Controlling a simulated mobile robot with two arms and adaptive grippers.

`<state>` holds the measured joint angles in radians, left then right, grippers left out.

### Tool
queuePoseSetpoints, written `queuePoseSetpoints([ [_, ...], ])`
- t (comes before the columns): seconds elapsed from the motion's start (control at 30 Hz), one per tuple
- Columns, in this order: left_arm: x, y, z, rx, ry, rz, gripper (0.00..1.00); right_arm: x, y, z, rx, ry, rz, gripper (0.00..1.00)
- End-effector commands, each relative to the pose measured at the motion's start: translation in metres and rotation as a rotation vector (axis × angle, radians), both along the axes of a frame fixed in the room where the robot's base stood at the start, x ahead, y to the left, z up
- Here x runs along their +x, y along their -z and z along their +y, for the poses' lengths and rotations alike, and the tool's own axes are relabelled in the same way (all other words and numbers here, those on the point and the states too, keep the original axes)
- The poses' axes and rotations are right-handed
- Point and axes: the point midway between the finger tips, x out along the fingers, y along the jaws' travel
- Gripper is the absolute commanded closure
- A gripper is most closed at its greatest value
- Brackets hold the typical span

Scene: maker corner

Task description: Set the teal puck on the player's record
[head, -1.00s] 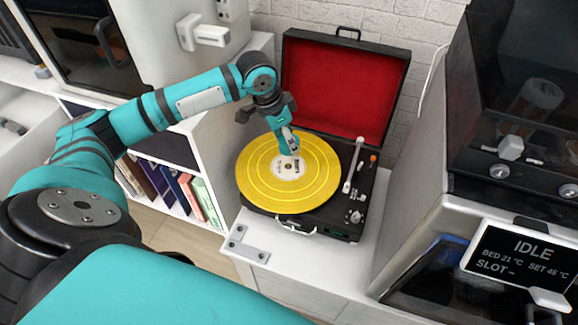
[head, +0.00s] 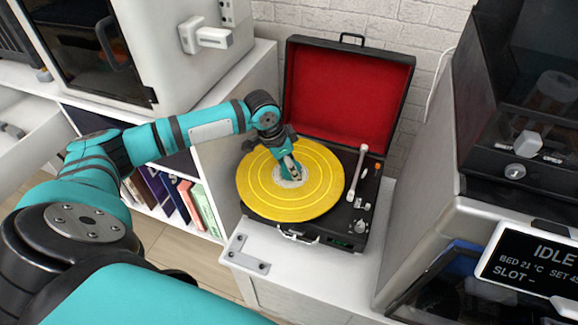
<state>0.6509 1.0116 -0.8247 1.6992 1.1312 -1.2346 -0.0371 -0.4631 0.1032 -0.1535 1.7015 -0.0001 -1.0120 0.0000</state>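The yellow record (head: 262,199) lies on the open black record player (head: 350,212), with a pale label at its centre. My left gripper (head: 292,172) points down at that label, low over it. A teal shape at the fingertips partly covers the label. It may be the teal puck, but I cannot tell it apart from the gripper's own teal parts. The finger gap is too small and too hidden to read, and contact with the record is unclear. My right gripper is not in view.
The player's raised red-lined lid (head: 345,95) stands close behind the gripper. The tonearm (head: 357,172) is at the record's right. A grey bracket (head: 246,255) lies on the white cabinet in front. A machine with an IDLE display (head: 530,265) stands at right.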

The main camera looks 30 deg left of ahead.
Motion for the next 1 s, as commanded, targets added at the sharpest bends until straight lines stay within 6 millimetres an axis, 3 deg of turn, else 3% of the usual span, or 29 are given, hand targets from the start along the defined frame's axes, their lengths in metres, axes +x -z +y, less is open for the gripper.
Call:
queuePoseSetpoints([
  [0.03, -0.004, 0.005, -0.001, 0.001, 0.002, 0.013, 1.0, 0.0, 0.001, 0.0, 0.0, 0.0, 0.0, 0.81],
  [0.07, -0.004, 0.006, -0.001, 0.001, 0.002, 0.015, 0.48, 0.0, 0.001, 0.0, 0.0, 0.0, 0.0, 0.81],
  [0.23, -0.004, 0.005, -0.001, 0.0, 0.002, 0.013, 0.27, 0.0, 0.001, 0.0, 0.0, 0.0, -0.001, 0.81],
  [0.57, -0.004, -0.001, 0.0, 0.0, 0.001, 0.009, 0.27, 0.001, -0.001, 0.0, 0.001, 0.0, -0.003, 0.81],
  [1.0, -0.024, -0.082, 0.013, 0.001, 0.002, 0.006, 0.27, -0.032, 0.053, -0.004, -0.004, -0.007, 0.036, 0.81],
])
